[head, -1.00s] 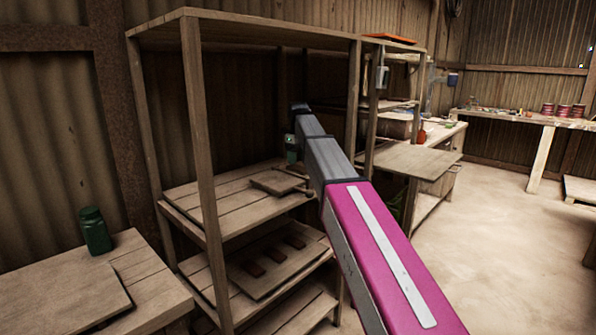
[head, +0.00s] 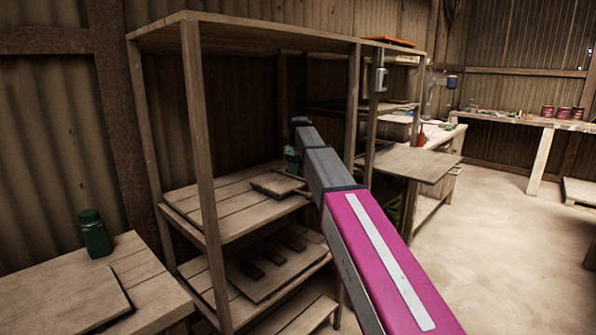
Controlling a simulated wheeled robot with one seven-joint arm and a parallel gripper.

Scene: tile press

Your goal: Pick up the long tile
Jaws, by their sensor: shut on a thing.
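My arm reaches from the lower right into the wooden shelf unit. My gripper (head: 292,165) is at the far end of the arm, low over the middle shelf, just above a small wooden board (head: 272,185). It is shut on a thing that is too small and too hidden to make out. I cannot tell which tile is the long one.
The shelf unit's front posts (head: 206,170) stand close to the arm. A green jar (head: 94,235) stands on the table (head: 165,300) at the left. A workbench (head: 420,162) stands beyond the unit. The floor (head: 500,230) at the right is open.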

